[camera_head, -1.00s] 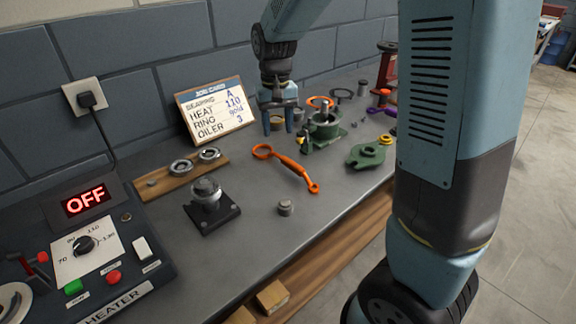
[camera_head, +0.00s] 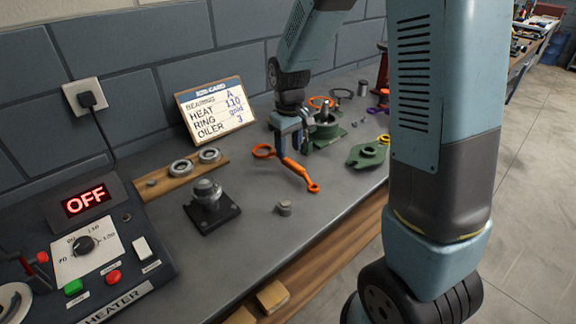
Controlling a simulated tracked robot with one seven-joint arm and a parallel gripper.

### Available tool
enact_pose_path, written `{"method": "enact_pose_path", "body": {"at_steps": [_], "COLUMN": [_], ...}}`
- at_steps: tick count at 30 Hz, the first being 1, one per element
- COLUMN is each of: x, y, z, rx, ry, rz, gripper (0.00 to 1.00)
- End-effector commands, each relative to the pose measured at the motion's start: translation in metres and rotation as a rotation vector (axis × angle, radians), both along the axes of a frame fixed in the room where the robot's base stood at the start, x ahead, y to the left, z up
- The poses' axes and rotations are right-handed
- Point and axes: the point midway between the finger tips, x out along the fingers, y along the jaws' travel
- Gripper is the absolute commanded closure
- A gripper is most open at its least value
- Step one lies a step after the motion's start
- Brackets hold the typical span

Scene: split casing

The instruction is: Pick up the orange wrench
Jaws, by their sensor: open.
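The orange wrench (camera_head: 299,170) lies on the grey bench, with a ring end at the upper left and a smaller end at the lower right. My gripper (camera_head: 293,150) points down over the wrench, its fingers apart near the upper part of the handle. Its fingers hide part of the wrench near the ring end. I cannot tell how high the fingertips are above the bench.
A green housing (camera_head: 325,130) stands just behind my gripper, and a green flange (camera_head: 367,154) lies to the right. A small grey cylinder (camera_head: 284,208) and a black-based fixture (camera_head: 210,205) stand nearer. The job card (camera_head: 215,108) leans by the wall. Bare bench lies around the wrench's lower end.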

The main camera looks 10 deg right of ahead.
Motion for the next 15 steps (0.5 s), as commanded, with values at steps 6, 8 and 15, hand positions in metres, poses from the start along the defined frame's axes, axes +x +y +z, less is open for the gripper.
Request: {"method": "enact_pose_path", "body": {"at_steps": [6, 8, 15], "x": [0.000, 0.000, 0.003], "y": [0.000, 0.000, -0.004], "z": [-0.017, -0.020, -0.048], "rx": [-0.001, -0.001, -0.001], "ry": [0.001, 0.001, 0.004], "rz": [-0.001, -0.001, 0.000], "gripper": [0.49, 0.49, 0.49]}}
